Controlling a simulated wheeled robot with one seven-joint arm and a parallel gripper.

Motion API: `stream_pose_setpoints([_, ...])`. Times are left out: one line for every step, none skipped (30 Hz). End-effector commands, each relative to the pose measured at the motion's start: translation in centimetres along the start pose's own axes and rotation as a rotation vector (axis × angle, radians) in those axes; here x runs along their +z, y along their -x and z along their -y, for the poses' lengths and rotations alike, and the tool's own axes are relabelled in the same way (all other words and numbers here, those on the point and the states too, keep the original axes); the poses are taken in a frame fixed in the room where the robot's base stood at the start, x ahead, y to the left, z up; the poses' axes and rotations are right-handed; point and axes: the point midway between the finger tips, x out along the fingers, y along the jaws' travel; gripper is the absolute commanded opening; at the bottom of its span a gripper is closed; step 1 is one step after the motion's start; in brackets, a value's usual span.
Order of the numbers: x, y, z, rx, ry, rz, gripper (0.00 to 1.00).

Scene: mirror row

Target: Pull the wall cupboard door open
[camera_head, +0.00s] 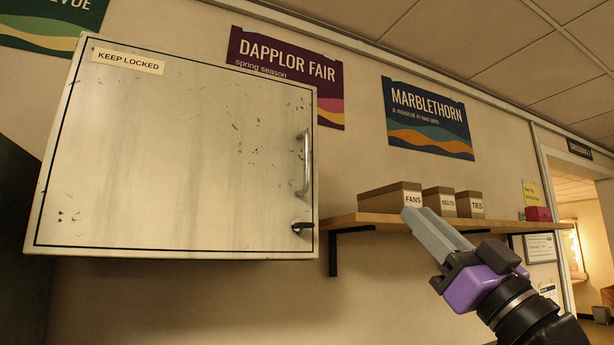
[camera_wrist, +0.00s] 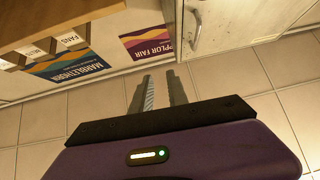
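The wall cupboard door (camera_head: 180,165) is a pale, scuffed panel with a dark border line and a "KEEP LOCKED" label; it looks shut. A vertical metal bar handle (camera_head: 306,165) is near its right edge, with a small dark latch or key (camera_head: 302,228) below it. My gripper (camera_head: 410,216) is to the right of the cupboard, lower than the handle and apart from it. In the wrist view, which is upside down, the door (camera_wrist: 232,22) and handle (camera_wrist: 194,30) show beyond my gripper (camera_wrist: 160,76). A gap shows between its two fingers, with nothing in it.
A wooden wall shelf (camera_head: 372,219) right of the cupboard, behind my gripper in the picture, holds a "FANS" box (camera_head: 388,197), a "BELTS" box (camera_head: 437,201), a "TIES" box (camera_head: 468,204) and a red box (camera_head: 538,214). Posters hang above. The space before the door is clear.

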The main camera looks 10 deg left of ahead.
Motion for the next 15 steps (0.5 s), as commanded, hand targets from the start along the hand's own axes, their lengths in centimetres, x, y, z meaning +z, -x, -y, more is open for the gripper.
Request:
stream_pose_setpoints([-1.1,-1.6,0.7,-0.033,0.013,0.011,0.20])
stream_pose_setpoints([-1.5,-2.5,1.1,-0.049,0.017,0.024,0.20])
stream_pose_setpoints([-2.2,-3.6,1.7,-0.070,0.024,0.038,0.20])
stream_pose_setpoints([-2.6,-4.5,2.1,-0.086,0.027,0.052,0.20])
stream_pose_setpoints([-3.1,-5.3,2.6,-0.101,0.033,0.065,0.20])
stream_pose_setpoints([-3.6,-6.3,3.2,-0.119,0.038,0.084,0.20])
stream_pose_setpoints([-4.0,-7.0,3.7,-0.133,0.043,0.099,0.20])
stream_pose_setpoints([-4.4,-7.8,4.1,-0.146,0.049,0.115,0.20])
stream_pose_setpoints([-5.0,-8.7,4.8,-0.162,0.057,0.138,0.20])
stream_pose_setpoints([-5.3,-9.4,5.2,-0.173,0.063,0.155,0.20])
stream_pose_setpoints([-5.6,-10.0,5.8,-0.184,0.069,0.174,0.20])
stream_pose_setpoints([-6.1,-10.9,6.4,-0.197,0.077,0.199,0.20])
stream_pose_setpoints([-6.4,-11.5,6.9,-0.206,0.084,0.220,0.20])
stream_pose_setpoints([-6.7,-12.0,7.3,-0.213,0.090,0.241,0.20])
stream_pose_setpoints([-7.1,-12.8,8.0,-0.221,0.098,0.270,0.20])
